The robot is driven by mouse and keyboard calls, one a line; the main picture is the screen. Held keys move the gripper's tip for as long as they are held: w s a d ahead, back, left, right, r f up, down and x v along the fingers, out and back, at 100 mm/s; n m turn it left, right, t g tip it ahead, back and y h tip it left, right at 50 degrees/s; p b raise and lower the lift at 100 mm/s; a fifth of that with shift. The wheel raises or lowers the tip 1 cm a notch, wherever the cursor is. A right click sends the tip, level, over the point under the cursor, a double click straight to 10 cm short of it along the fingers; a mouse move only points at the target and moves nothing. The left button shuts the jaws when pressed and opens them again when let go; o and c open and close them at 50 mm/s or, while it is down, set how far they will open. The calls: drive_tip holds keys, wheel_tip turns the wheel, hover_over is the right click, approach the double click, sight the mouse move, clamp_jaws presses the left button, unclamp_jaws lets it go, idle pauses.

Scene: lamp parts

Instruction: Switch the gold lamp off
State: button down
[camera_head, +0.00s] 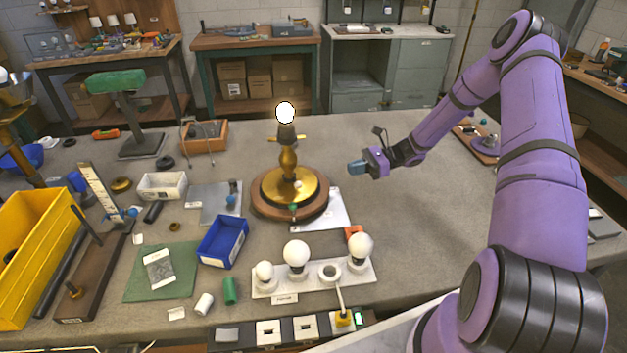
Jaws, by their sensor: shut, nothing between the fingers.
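The gold lamp (288,165) stands upright near the middle of the table on a round wooden base (310,210). Its bulb (285,112) at the top is bright white. Small brass arms stick out at both sides just below the bulb socket (286,135). A small green piece (293,207) shows at the front of the base. My gripper (357,167) is to the right of the lamp, at about the height of its stem, apart from it. Its fingers look closed and empty.
A white tray (313,282) with several bulbs stands in front of the lamp. A blue bin (222,242), a yellow bin (38,250) and a green mat (160,272) lie at the left. A white sheet (335,208) is beside the base. The table right of the lamp is mostly clear.

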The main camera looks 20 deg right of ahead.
sight(310, 189)
drive_tip(key=x, duration=1.4)
drive_tip(key=shift+s, duration=0.1)
drive_tip(key=shift+s+t, duration=0.1)
drive_tip(key=shift+t, duration=0.2)
